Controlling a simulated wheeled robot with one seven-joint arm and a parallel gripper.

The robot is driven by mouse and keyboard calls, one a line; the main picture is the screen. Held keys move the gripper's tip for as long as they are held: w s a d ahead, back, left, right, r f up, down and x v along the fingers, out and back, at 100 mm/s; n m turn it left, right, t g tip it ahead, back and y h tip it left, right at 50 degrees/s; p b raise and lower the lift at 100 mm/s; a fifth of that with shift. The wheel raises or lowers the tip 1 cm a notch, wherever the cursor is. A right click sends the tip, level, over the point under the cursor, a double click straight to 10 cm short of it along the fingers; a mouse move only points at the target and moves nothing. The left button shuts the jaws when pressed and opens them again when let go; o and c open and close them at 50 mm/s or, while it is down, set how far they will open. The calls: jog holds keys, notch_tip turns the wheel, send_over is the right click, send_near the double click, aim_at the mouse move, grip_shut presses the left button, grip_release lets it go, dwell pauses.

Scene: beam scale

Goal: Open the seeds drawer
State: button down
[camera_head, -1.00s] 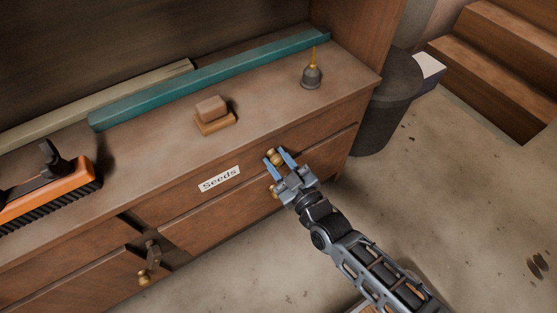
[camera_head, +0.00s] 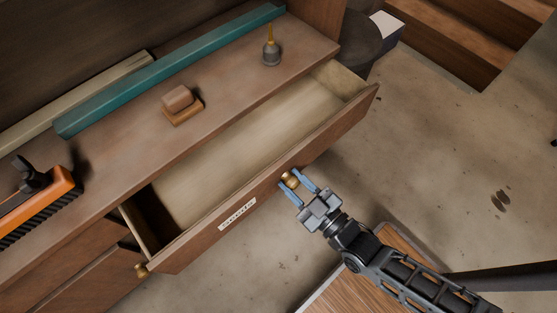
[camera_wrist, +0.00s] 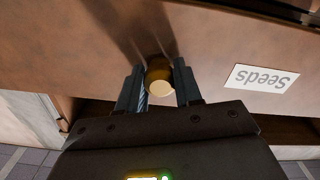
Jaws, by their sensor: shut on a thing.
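The seeds drawer (camera_head: 330,140) stands pulled well out from the wooden cabinet, and its pale inside shows and looks empty. Its front carries a white "Seeds" label (camera_head: 237,213), which also shows upside down in the wrist view (camera_wrist: 262,79). My gripper (camera_head: 297,184) is shut on the round brass knob (camera_head: 289,180) of this drawer. In the wrist view the knob (camera_wrist: 159,88) sits between the two blue fingers of my gripper (camera_wrist: 158,92).
On the cabinet top are a teal beam (camera_head: 170,70), a small block on a wooden base (camera_head: 181,104), a grey oil can (camera_head: 271,53) and an orange brush (camera_head: 38,205). Another brass knob (camera_head: 141,270) shows lower left. Concrete floor (camera_head: 440,150) is clear to the right.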

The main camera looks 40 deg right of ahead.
jog(key=shift+s, duration=1.05)
jog(key=c, duration=0.8)
grip_release()
jog(key=shift+o, duration=0.2)
jog(key=s, duration=0.7)
jog(key=shift+s, duration=0.4)
